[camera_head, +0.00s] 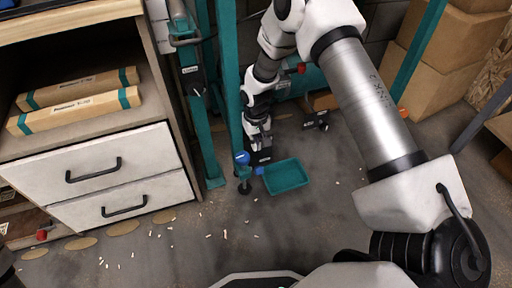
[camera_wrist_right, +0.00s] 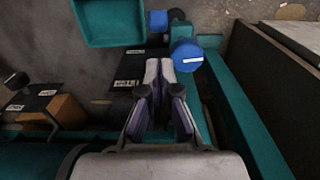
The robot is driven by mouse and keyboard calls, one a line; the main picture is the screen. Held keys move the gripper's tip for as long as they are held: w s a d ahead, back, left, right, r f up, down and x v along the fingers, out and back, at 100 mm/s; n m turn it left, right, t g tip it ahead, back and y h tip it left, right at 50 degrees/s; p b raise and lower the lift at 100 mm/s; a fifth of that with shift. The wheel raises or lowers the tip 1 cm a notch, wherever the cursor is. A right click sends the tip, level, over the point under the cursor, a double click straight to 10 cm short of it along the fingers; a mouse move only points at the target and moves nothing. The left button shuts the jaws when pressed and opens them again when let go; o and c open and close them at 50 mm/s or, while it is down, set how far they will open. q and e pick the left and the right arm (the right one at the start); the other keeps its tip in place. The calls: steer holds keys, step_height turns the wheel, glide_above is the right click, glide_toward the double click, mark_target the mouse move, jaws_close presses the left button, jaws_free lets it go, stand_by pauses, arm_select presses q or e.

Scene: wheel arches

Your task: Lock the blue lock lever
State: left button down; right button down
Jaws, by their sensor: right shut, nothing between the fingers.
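A round blue piece with a white mark (camera_wrist_right: 186,55) sits on the teal frame, just right of and ahead of my right fingertips in the wrist view. It shows in the head view as a blue knob (camera_head: 242,158) on the teal upright. A smaller blue piece (camera_wrist_right: 157,21) lies farther ahead, between the tray and a dark round part; I cannot tell which blue piece is the lock lever. My right gripper (camera_wrist_right: 160,70) is shut and empty, above a black labelled block. It points down in the head view (camera_head: 262,153). My left gripper is not in view.
A teal tray (camera_head: 286,176) lies beside the blue pieces. Teal uprights (camera_head: 229,80) stand close to my right arm. A drawer cabinet (camera_head: 110,170) stands at the left, cardboard boxes (camera_head: 440,80) at the back right. The floor in front is open, with small white scraps.

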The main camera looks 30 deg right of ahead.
mark_target(257, 169)
step_height(257, 169, down, 9)
steer(key=b, duration=0.5)
steer(key=shift+s+p, duration=0.1)
steer(key=shift+p, duration=0.2)
